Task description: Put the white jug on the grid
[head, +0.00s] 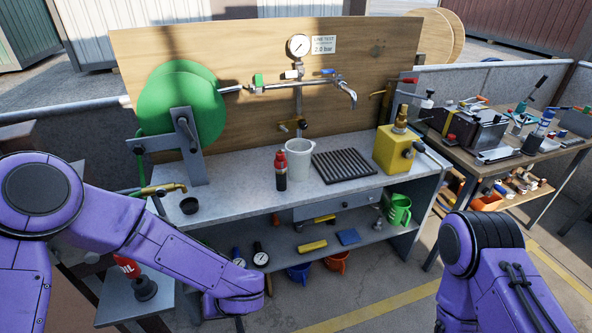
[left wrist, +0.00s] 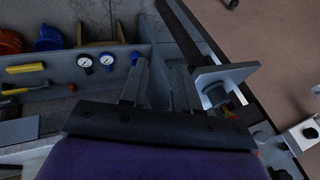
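The white jug (head: 300,158) stands upright on the grey bench top. The dark slatted grid (head: 347,165) lies flat just to its right, apart from the jug. My left arm hangs low in front of the bench, its gripper mostly hidden at the bottom of the head view. In the left wrist view my left gripper (left wrist: 158,80) has its two fingers apart with nothing between them. It is well below and left of the jug. My right arm is at the lower right, and its gripper is out of frame.
A dark bottle with a red cap (head: 281,172) stands close in front of the jug. A yellow can (head: 393,150) stands right of the grid. A tap spout (head: 351,97) hangs above the grid. A green reel (head: 180,103) is at left. The front bench top is mostly clear.

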